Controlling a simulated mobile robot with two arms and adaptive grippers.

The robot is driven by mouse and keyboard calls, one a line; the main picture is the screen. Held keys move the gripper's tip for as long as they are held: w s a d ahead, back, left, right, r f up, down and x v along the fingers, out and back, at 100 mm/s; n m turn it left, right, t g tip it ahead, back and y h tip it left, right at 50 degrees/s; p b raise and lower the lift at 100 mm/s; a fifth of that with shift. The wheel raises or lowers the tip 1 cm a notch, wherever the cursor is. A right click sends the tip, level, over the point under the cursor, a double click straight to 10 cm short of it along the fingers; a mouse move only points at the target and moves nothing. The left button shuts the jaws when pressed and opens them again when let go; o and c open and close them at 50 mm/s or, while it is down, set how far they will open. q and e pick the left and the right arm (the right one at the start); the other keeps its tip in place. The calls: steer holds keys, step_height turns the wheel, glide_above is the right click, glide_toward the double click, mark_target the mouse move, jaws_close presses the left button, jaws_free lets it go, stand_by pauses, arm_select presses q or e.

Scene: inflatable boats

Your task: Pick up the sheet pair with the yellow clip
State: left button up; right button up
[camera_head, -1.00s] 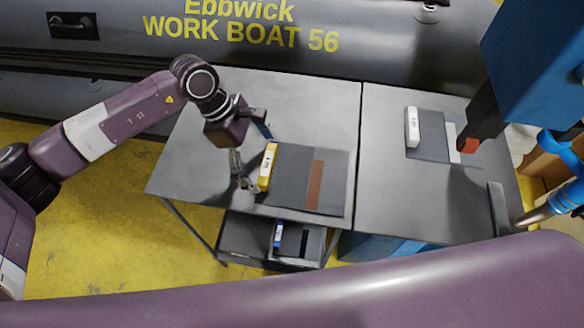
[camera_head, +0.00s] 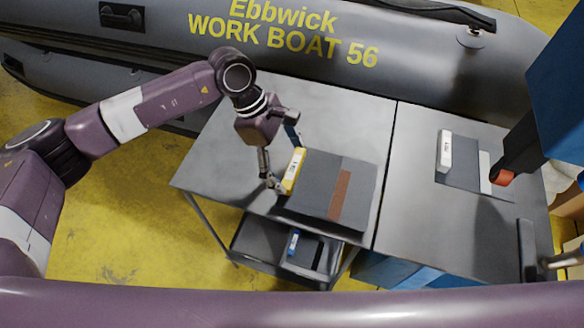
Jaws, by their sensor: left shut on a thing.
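The sheet pair (camera_head: 316,184) is dark grey with a brown strip along its right part. The yellow clip (camera_head: 294,171) with a small white label sits on its left edge. The pair is at the front right of the left grey table. My left gripper (camera_head: 284,165) is shut on the yellow clip, with one finger towards its far end and one towards its near end. Whether the pair touches the tabletop I cannot tell. My right gripper is not in view.
The right table (camera_head: 425,220) holds another dark sheet pair (camera_head: 463,176) with a white clip (camera_head: 445,150). A blue machine (camera_head: 556,105) with a red-tipped arm (camera_head: 502,177) reaches over it. A blue-clipped item (camera_head: 304,248) lies on the shelf below. A grey boat (camera_head: 420,65) stands behind.

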arm_select(q)
step_height(320, 180, up, 17)
steer(key=b, duration=0.5)
steer(key=s+a+f+m+g+y, duration=0.1)
steer(key=s+a+f+m+y, duration=0.1)
steer(key=s+a+f+m, duration=0.3)
steer(key=s+a+f+m+g+y, duration=0.2)
steer(key=s+a+f+m, duration=0.3)
steer(key=a+m, duration=0.4)
steer(key=a+f, duration=0.1)
steer(key=a, duration=0.3)
steer(key=shift+f, duration=0.4)
